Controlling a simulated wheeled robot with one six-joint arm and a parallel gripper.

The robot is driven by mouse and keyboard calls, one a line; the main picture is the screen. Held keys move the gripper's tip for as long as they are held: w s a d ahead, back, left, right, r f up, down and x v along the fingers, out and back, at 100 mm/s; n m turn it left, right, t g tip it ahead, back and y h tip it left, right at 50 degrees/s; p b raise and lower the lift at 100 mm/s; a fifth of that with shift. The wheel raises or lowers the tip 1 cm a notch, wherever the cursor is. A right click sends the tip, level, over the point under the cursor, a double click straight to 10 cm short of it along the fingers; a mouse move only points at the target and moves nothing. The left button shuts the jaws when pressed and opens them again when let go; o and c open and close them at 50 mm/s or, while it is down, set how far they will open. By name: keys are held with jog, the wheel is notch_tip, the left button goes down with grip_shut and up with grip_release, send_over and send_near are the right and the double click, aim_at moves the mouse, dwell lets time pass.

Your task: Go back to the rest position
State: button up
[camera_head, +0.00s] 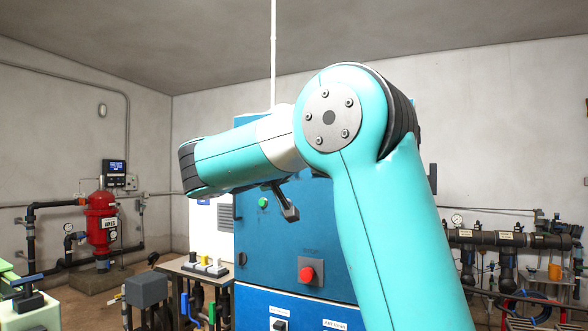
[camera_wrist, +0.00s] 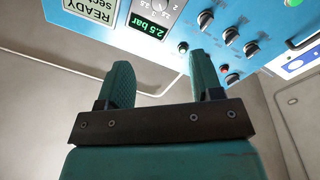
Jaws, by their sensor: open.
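My gripper (camera_wrist: 160,82) shows in the wrist view with its two teal fingers apart and nothing between them. Beyond the fingers is a blue control panel (camera_wrist: 265,18) with several black knobs, a green display reading 2.5 bar (camera_wrist: 147,31) and a sign with the word READY (camera_wrist: 92,8). In the head view my teal arm is bent at a high elbow and its forearm reaches left in front of a blue cabinet (camera_head: 270,245). I cannot tell whether the fingers touch the panel.
A red tank (camera_head: 101,222) with pipes stands at the left. A bench (camera_head: 192,268) with small levers is left of the cabinet. Dark pipes with gauges (camera_head: 495,239) run along the right wall. The cabinet has a red button (camera_head: 307,274). The space above my arm looks mostly clear.

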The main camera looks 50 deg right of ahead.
dwell(0.3)
jog(key=w+a+f+n+t+y, duration=0.2)
jog(key=a+f+n+y, duration=0.2)
jog(key=a+f+y, duration=0.4)
jog(key=w+a+f+n+t+y, duration=0.25)
jog(key=a+f+n+y, duration=0.2)
jog(key=a+f, duration=0.55)
jog(key=s+a+f+n+g+y, duration=0.4)
jog(key=s+a+f+y, duration=0.35)
jog(key=s+a, duration=0.55)
jog(key=s+a+f+n+g+y, duration=0.1)
jog(key=s+a+g, duration=0.1)
jog(key=s, duration=0.4)
jog(key=s+a+f+n+g+y, duration=0.1)
jog(key=s+a+f+n+g, duration=0.1)
jog(key=s+a, duration=0.3)
jog(key=shift+s+f, duration=0.2)
jog(key=shift+s, duration=0.45)
jog(key=shift+a, duration=0.1)
